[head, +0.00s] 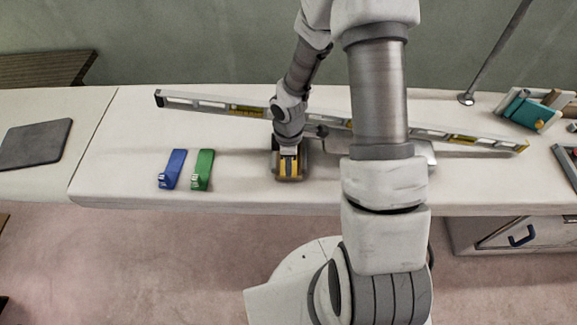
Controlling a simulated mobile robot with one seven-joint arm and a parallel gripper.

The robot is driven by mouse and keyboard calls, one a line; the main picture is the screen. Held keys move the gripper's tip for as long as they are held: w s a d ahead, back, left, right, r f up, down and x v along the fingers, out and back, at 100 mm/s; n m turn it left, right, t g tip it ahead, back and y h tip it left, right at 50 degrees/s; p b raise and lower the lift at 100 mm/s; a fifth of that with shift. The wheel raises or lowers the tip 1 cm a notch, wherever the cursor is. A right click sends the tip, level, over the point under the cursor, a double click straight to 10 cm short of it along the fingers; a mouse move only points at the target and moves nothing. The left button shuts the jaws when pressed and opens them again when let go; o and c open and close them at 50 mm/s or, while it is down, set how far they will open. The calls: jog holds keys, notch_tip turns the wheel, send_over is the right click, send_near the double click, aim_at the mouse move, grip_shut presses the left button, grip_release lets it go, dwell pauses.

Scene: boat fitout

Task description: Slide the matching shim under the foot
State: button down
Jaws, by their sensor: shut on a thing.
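A blue shim (171,169) and a green shim (202,169) lie side by side on the pale bench, left of my gripper. My gripper (289,153) points down at the bench and is shut on a yellow shim (284,166). The yellow shim is at or just above the bench top; I cannot tell whether it touches. The grip itself is small and partly covered by my wrist. A long spirit level (225,108) runs across the bench behind my gripper. The foot cannot be made out; my arm covers the middle of the bench.
A dark grey mat (36,143) lies at the far left. A teal and wooden rack (524,108) stands at the right, near a thin pole (490,55). The bench's front edge runs close in front of my gripper. Bench between the mat and the blue shim is clear.

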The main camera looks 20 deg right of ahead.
jog(key=shift+w, duration=0.15)
jog(key=c, duration=0.6)
grip_release()
notch_tip(320, 180, up, 17)
jog(key=p, duration=0.4)
jog(key=shift+r, duration=0.2)
